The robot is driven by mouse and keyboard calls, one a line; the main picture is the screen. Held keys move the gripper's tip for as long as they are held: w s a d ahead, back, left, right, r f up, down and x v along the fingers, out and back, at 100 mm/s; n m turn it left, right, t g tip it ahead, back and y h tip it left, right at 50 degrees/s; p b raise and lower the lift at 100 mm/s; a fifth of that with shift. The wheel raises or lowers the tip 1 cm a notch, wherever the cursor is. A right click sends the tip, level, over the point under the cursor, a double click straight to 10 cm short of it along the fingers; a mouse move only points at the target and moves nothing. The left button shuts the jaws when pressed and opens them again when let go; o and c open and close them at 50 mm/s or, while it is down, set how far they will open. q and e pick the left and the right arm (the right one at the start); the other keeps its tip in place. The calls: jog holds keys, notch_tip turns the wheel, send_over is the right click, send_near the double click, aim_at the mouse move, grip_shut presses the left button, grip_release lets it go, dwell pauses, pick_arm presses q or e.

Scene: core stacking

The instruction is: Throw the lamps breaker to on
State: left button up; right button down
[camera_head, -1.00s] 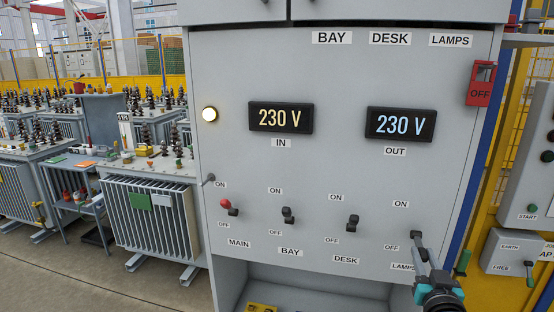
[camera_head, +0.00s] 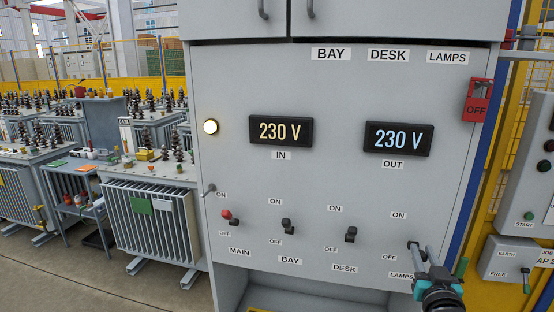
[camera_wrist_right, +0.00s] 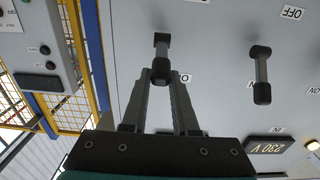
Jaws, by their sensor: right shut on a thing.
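The lamps breaker is the rightmost of the lever switches on the grey panel, above the LAMPS label (camera_head: 400,275). Its ON label (camera_head: 398,215) is above and its OFF label (camera_head: 389,257) below. In the head view my right gripper (camera_head: 413,247) covers most of its lever. In the right wrist view the lamps lever (camera_wrist_right: 162,46) shows, its dark knob between the fingertips of my right gripper (camera_wrist_right: 161,76), which is shut on it. The exact lever angle is hard to tell. My left gripper is not in view.
The desk lever (camera_head: 351,234), bay lever (camera_head: 287,226) and red-tipped main lever (camera_head: 228,215) stand in a row to the left. Two displays (camera_head: 281,131) (camera_head: 398,139) read 230 V. A red OFF tag (camera_head: 477,100) and grey control boxes (camera_head: 507,257) are at the right.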

jog(key=shift+w+d+r, duration=0.1)
jog(key=shift+w+r, duration=0.1)
jog(key=shift+r, duration=0.45)
jog(key=shift+w+d+r+p, duration=0.1)
jog(key=shift+w+r+p, duration=0.3)
jog(key=shift+r+p, duration=0.25)
jog(key=shift+w+r, duration=0.2)
jog(key=shift+w, duration=0.1)
jog(key=shift+w+d+r, duration=0.1)
jog(key=shift+w+r, duration=0.1)
jog(key=c, duration=1.1)
grip_release()
jog(key=shift+w, duration=0.1)
jog(key=o, duration=0.5)
jog(key=shift+f, duration=0.1)
